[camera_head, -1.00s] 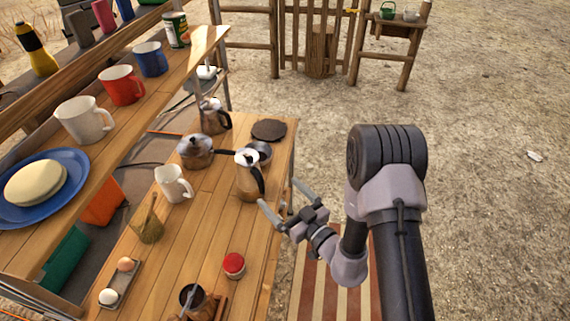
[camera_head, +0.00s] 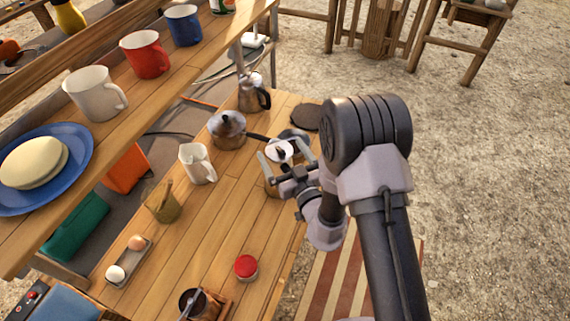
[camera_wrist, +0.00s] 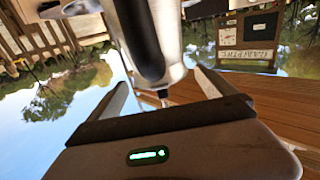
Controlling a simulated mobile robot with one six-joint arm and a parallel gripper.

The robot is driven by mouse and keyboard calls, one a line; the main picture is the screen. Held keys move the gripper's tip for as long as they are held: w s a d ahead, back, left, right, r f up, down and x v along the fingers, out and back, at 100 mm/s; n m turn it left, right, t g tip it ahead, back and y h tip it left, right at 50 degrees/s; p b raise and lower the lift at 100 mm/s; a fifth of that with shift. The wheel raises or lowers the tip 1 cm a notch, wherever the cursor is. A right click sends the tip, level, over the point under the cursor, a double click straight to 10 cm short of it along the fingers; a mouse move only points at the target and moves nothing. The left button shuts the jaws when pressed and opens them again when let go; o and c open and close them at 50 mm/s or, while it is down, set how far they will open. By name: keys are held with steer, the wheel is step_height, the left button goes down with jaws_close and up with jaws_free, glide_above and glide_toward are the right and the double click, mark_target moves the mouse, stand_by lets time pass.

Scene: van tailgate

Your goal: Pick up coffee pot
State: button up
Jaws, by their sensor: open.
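A metal coffee pot (camera_head: 277,150) with a pale lid and black handle stands near the right edge of the lower wooden shelf. My gripper (camera_head: 284,158) is at this pot, with one finger to each side of it as seen from the head camera, and it hides much of the pot's body. In the wrist view, the silver pot body (camera_wrist: 174,72) and its thick black handle (camera_wrist: 142,38) stand between the spread fingers of my gripper (camera_wrist: 161,82). The fingers do not appear closed on it. A second, similar metal pot (camera_head: 249,93) stands farther back.
A lidded pan (camera_head: 227,132) with a long handle and a white pitcher (camera_head: 195,165) stand left of the pot. A dark disc (camera_head: 306,117) lies behind. A red-lidded jar (camera_head: 246,267) stands in front. The upper shelf (camera_head: 160,88) with mugs overhangs the left; open ground lies right.

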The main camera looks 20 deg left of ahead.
steer(key=shift+s+r, duration=0.15)
steer(key=shift+s, duration=0.15)
jaws_close()
